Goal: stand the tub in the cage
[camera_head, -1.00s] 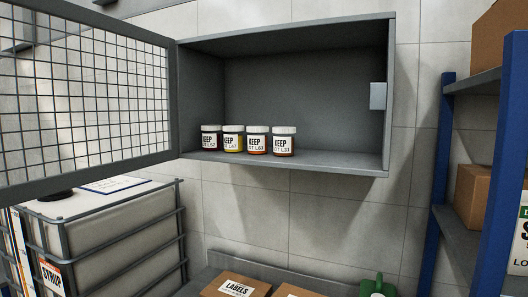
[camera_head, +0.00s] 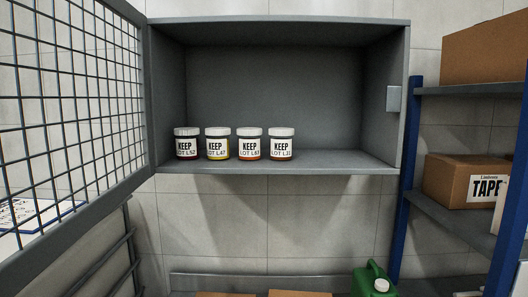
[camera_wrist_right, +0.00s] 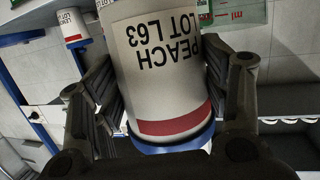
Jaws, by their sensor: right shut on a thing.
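The cage is a grey wall cabinet (camera_head: 280,28) with its mesh door (camera_head: 75,120) swung open to the left in the head view. Several small white-lidded jars labelled KEEP stand in a row on its floor, from the left to the middle; the right part of the floor is bare. In the right wrist view, my right gripper (camera_wrist_right: 160,110) is shut on a white tub (camera_wrist_right: 165,70) labelled PEACH LOT L63, with a red band and a blue end. The label reads upside down in this view. Neither gripper shows in the head view.
Blue-post shelving (camera_head: 408,180) with cardboard boxes, one marked TAPE (camera_head: 460,180), stands close on the right. A green jug (camera_head: 372,280) is below the cabinet. The open door's frame borders the cabinet's left side. The cabinet front is clear.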

